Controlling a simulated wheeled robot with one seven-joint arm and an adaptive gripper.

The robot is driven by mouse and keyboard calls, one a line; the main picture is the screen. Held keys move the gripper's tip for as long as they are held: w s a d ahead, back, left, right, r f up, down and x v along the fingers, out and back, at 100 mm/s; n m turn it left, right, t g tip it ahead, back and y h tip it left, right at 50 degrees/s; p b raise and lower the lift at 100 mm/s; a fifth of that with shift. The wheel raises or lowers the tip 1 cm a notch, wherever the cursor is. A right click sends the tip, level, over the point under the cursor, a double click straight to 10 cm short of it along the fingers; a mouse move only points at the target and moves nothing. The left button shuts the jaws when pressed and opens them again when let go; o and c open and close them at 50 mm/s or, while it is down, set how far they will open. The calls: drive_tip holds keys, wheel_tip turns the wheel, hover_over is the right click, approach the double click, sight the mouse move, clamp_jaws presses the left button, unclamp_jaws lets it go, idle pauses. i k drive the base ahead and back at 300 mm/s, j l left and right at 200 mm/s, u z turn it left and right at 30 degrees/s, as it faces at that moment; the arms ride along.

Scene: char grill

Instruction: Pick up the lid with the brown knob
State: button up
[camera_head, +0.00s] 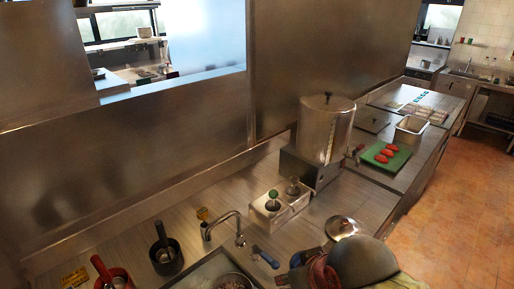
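A round shiny metal lid (342,226) lies near the front edge of the steel counter, in the lower right part of the head view. A small knob shows near its middle, but its colour is too small to tell. A tall steel boiler (326,135) farther back also has a lid (328,102) on top, with a small dark knob. I cannot tell from this view which lid has the brown knob. My gripper is not in view.
A dark rounded object (363,262) stands close to the lid at the bottom edge. A faucet (238,233), a white container (270,208) and a dark pot (166,257) stand to the left. A green board (387,157) with red pieces lies behind. Tiled floor (450,230) is clear at right.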

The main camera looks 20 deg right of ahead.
sight(338, 227)
drive_tip(key=z, duration=1.1)
drive_tip(key=u, duration=1.55)
drive_tip(key=z, duration=1.5)
drive_tip(key=i+l, duration=0.15)
